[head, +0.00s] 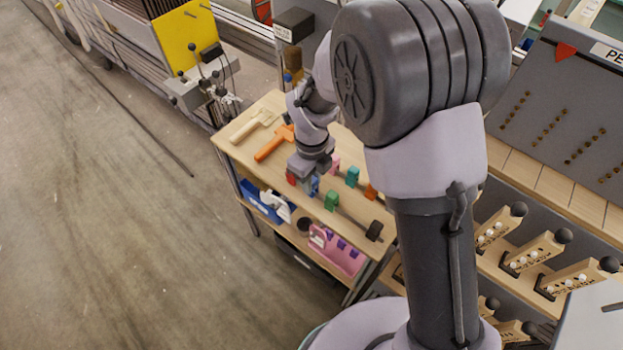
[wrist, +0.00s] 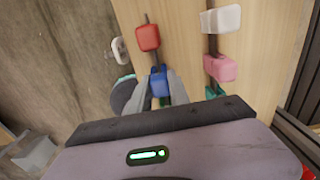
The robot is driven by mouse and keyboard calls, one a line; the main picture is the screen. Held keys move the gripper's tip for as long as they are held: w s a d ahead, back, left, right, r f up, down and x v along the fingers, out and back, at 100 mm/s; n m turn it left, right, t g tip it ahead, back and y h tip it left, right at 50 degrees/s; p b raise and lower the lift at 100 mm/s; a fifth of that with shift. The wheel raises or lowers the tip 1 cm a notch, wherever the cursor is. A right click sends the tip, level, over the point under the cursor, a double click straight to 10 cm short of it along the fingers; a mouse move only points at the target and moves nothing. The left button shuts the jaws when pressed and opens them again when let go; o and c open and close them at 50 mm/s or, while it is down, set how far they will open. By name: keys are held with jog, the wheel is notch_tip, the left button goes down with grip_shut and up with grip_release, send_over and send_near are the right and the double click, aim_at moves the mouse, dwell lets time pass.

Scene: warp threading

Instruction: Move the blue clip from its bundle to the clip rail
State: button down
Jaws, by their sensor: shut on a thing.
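The blue clip (wrist: 160,82) is between the fingers of my gripper (wrist: 161,88) in the wrist view, and my gripper is shut on it. It also shows, partly hidden by my gripper (head: 311,181), as a small blue patch (head: 314,187) in the head view. A red clip (wrist: 149,37) sits just beyond it on a thin dark rod at the wooden table's edge. A second dark rod to the right carries a white clip (wrist: 221,19), a pink clip (wrist: 220,68) and a green clip (wrist: 214,92). I cannot tell which rod is the clip rail.
Green clips (head: 331,201) and an orange clip (head: 370,192) are also on the table. A rod ends in a black knob (head: 374,231) at the front. An orange tool (head: 272,143) lies at the left. A pink bin (head: 337,252) and a blue bin (head: 262,203) stand on the lower shelf.

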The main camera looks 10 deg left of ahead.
jog(key=shift+f, duration=0.25)
jog(key=c, duration=1.1)
grip_release()
jog(key=shift+c, duration=0.2)
notch_tip(320, 180, up, 18)
jog(key=p, duration=0.6)
jog(key=shift+f+p, duration=0.2)
jog(key=shift+p, duration=0.15)
